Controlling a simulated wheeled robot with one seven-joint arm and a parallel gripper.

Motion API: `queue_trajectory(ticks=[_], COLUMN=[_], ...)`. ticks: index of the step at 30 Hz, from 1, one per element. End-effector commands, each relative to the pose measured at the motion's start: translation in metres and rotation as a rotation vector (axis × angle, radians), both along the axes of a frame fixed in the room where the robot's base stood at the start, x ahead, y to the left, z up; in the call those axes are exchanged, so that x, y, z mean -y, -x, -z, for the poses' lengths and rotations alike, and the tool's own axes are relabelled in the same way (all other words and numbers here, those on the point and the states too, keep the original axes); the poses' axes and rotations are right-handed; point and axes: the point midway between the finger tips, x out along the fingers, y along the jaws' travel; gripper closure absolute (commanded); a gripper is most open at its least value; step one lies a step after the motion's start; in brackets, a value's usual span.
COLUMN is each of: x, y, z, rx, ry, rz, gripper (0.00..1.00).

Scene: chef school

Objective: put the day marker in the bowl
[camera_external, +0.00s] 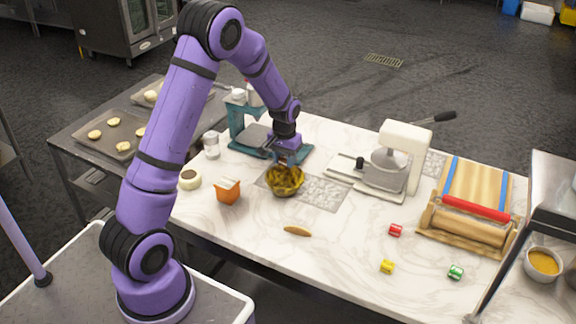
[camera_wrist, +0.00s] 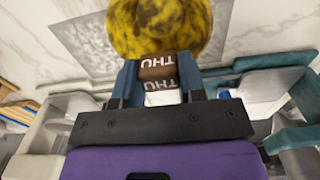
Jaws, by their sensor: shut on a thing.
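The bowl (camera_external: 285,182) is round, mottled yellow and dark brown, and stands on the marble counter. In the wrist view the bowl (camera_wrist: 172,25) lies just beyond the fingertips. I cannot make out the marker in the external view, nor tell whether it touches the bowl.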

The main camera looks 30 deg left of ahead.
Motion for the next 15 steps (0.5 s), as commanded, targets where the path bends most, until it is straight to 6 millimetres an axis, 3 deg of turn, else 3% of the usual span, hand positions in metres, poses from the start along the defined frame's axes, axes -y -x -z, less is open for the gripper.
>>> queue_trajectory(ticks=[15], x=[0.000], y=[0.001], z=[0.052], rx=[-0.002], ry=[0.000], rz=[0.000], gripper=[0.85])
